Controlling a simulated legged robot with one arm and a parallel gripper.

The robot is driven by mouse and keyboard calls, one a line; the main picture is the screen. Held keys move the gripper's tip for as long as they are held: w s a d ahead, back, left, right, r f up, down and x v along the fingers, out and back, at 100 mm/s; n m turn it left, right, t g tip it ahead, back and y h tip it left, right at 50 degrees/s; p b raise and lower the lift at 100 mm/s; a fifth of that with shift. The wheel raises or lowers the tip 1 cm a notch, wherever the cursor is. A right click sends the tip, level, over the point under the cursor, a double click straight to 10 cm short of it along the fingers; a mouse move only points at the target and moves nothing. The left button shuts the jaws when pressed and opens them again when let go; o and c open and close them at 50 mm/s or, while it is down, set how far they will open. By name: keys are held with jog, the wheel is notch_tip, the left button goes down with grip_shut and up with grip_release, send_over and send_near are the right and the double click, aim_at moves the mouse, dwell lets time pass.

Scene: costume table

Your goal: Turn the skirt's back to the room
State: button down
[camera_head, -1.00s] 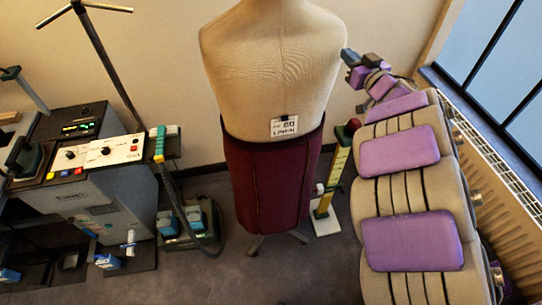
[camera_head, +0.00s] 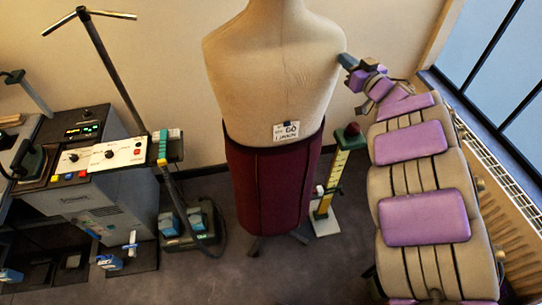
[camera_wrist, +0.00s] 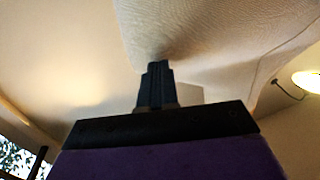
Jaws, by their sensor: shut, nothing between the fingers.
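The dark maroon skirt (camera_head: 268,190) hangs on the beige dress form (camera_head: 275,75), in the middle of the head view. Its waistband is at the form's waist, and a vertical seam shows on its visible side. A white lettered tag (camera_head: 286,131) sits at the waistband and faces me. My gripper (camera_head: 346,62) is at the right upper side of the form, well above the skirt. In the wrist view, my gripper (camera_wrist: 156,75) has its dark fingers together and empty, with their tips at the form's fabric (camera_wrist: 215,35). I cannot tell whether they touch. The skirt's far side is hidden.
A grey machine with a control panel (camera_head: 104,155) and a dark T-shaped stand (camera_head: 105,60) are on the left. A yellow post (camera_head: 328,185) on a white base stands right of the skirt. A radiator (camera_head: 510,185) and window are at the right. Floor in front of the form is clear.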

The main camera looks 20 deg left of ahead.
aim_at(344, 49)
jog(key=w+p, duration=0.1)
jog(key=w+n+g+y+p, duration=0.1)
jog(key=p, duration=0.1)
jog(key=w+p, duration=0.1)
jog(key=p, duration=0.1)
jog(key=shift+w+a+g, duration=0.3)
jog(key=shift+w+a, duration=0.1)
jog(key=shift+r, duration=0.1)
jog(key=shift+w+a+r+p, duration=0.1)
jog(key=shift+w+a+p, duration=0.1)
jog(key=shift+w+p, duration=0.35)
jog(key=w+p, duration=0.1)
jog(key=w+a+p, duration=0.1)
jog(key=shift+w+a, duration=0.1)
jog(key=shift+w, duration=0.25)
jog(key=shift+a, duration=0.1)
jog(key=shift+a+p, duration=0.1)
jog(key=shift+p, duration=0.2)
